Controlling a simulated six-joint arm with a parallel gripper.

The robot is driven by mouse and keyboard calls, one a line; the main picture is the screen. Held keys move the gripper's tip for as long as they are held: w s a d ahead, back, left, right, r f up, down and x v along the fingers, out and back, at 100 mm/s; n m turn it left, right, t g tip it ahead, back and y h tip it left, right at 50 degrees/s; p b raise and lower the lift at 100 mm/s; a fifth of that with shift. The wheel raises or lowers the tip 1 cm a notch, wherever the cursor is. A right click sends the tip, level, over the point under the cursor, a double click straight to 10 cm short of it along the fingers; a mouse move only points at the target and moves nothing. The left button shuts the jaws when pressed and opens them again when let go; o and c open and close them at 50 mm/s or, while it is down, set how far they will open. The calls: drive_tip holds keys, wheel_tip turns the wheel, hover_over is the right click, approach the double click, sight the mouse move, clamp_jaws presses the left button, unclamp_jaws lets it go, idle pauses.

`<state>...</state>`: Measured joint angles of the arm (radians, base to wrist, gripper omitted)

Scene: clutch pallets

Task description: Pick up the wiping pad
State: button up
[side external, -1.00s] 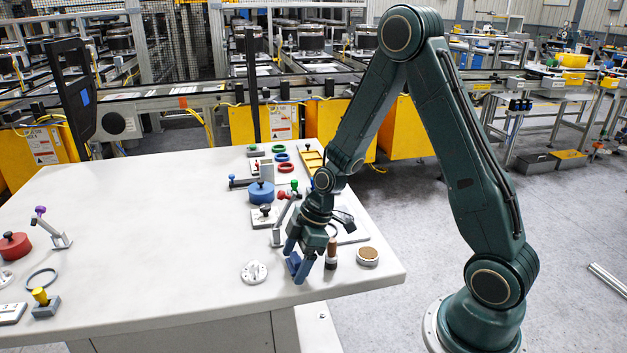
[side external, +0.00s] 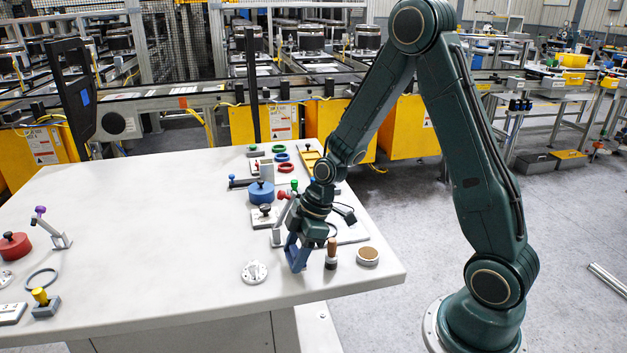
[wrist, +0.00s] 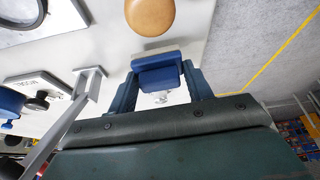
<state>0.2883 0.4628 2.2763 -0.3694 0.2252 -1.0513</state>
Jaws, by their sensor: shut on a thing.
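The wiping pad appears to be the blue block (wrist: 158,76) between my fingers in the wrist view. My gripper (wrist: 160,88) is shut on it, with one finger against each side. In the side external view my gripper (side external: 299,262) points down at the table near its front right edge. There the pad is hard to tell apart from the blue fingers, and I cannot tell whether it touches the table.
A wooden-handled tool (side external: 332,250) stands close to the right of my gripper. A round tan-topped disc (side external: 368,256) lies further right. A white round fixture (side external: 254,272) lies to the left. Clamps and coloured rings stand behind. The table's (side external: 150,260) middle is clear.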

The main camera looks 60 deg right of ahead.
sight(295, 250)
wheel_tip(295, 250, up, 18)
idle(0.6)
